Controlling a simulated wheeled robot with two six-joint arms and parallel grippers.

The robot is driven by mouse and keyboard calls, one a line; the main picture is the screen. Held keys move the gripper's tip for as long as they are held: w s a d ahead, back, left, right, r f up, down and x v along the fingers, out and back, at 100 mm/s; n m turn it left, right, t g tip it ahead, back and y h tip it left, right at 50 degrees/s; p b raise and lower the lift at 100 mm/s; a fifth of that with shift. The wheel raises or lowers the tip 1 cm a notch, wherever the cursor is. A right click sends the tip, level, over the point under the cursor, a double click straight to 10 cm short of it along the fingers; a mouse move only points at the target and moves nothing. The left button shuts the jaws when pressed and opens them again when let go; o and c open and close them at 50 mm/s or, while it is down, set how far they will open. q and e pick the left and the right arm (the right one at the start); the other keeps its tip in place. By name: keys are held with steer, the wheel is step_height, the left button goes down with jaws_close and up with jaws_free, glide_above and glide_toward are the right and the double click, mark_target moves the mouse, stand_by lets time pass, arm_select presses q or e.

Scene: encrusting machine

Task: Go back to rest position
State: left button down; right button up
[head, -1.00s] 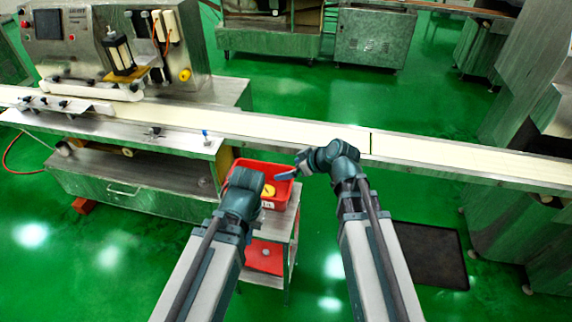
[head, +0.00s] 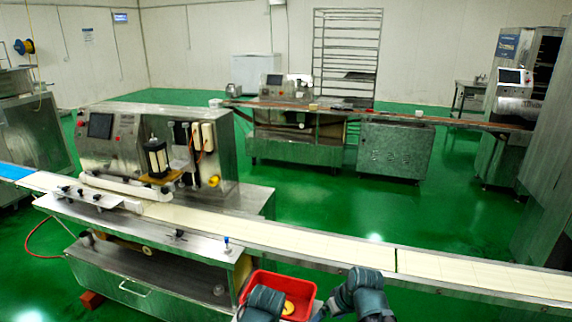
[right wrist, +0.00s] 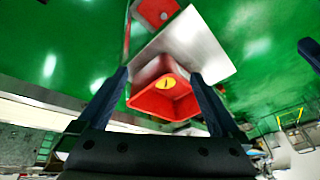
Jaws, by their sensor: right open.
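My left gripper (head: 262,303) is at the bottom edge of the head view, in front of the left part of a red bin (head: 300,286). Its fingers are hidden, so I cannot tell whether it is open. My right gripper (head: 322,311) is right of the bin, its arm cut off by the bottom edge. In the right wrist view the right gripper (right wrist: 158,76) has its two dark fingers spread wide, with nothing held between them. Beyond them the red bin (right wrist: 150,103) shows with a yellow round piece (right wrist: 166,82) inside.
A long pale conveyor belt (head: 330,246) crosses in front of me, behind the bin. The encrusting machine (head: 110,150) stands at the left. A metal stand (right wrist: 200,45) holds the bin. Green floor (head: 420,220) lies open beyond the belt.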

steer(key=s+d+f+m+g+h, duration=0.2)
steer(key=s+d+m+h, duration=0.15)
steer(key=s+d, duration=0.2)
steer(key=s+a+r+n+p, duration=0.1)
steer(key=s+a, duration=0.2)
steer(key=a, duration=0.2)
steer(key=s+a+r+n+g+p, duration=0.1)
steer(key=s+a+n, duration=0.1)
steer(key=a, duration=0.4)
steer(key=shift+s+a+r+h, duration=0.3)
steer(key=shift+s+r+h, duration=0.1)
steer(key=shift+s+h, duration=0.1)
steer(key=shift+c, duration=0.2)
